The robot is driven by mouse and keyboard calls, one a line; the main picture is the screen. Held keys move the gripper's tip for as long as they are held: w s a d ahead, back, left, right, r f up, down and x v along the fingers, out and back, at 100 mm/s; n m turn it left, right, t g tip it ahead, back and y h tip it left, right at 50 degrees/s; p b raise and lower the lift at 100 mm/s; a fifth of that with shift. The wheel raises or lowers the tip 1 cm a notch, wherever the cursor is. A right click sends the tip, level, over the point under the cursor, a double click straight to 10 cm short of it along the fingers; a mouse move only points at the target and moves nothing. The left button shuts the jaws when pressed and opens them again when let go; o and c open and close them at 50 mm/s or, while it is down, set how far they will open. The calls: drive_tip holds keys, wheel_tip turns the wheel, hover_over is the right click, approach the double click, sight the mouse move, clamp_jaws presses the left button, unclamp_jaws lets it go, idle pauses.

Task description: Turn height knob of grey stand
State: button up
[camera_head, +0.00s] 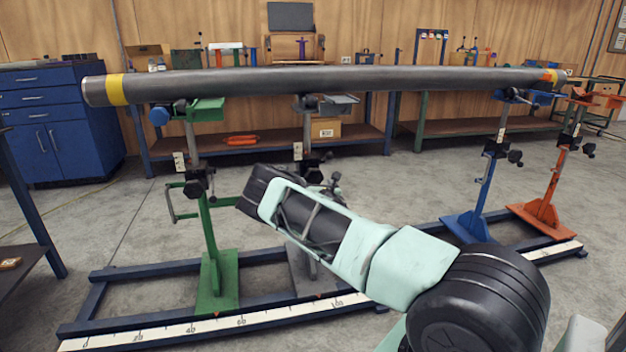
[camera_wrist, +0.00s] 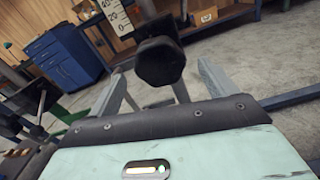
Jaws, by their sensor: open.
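The grey stand (camera_head: 300,268) holds up the long pipe (camera_head: 330,80) near its middle and is partly hidden behind my arm in the head view. In the wrist view a black faceted knob (camera_wrist: 160,62) on the stand faces the camera. My gripper (camera_wrist: 161,72) is open, with one grey finger on each side of the knob and a gap on both sides. I cannot tell how deep the knob sits between the fingers. In the head view my gripper's fingers are hidden behind my wrist.
A green stand (camera_head: 217,282) is left of the grey one; a blue stand (camera_head: 470,226) and an orange stand (camera_head: 540,213) are to the right. A blue floor frame with a ruler strip (camera_head: 205,325) runs along their feet. A blue cabinet (camera_head: 60,125) stands back left.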

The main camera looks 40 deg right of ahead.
sight(313, 176)
drive_tip(key=b+x, duration=0.1)
drive_tip(key=x, duration=0.5)
drive_tip(key=shift+w+d, duration=0.15)
drive_tip(key=shift+w, duration=0.15)
drive_tip(key=c, duration=1)
